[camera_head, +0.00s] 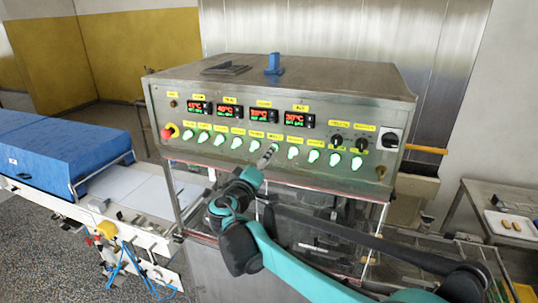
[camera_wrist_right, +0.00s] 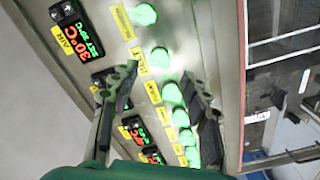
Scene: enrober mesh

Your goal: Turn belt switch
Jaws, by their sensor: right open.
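The control panel (camera_head: 270,135) of a steel machine faces me, with a row of glowing green switches below yellow labels. My left gripper is not in view.
Several red and green displays (camera_head: 294,120) sit above the switches. A red stop button (camera_head: 167,132) is at the panel's left, black knobs (camera_head: 361,145) and a rotary switch (camera_head: 389,140) at its right. A conveyor with a blue cover (camera_head: 70,150) stands left.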

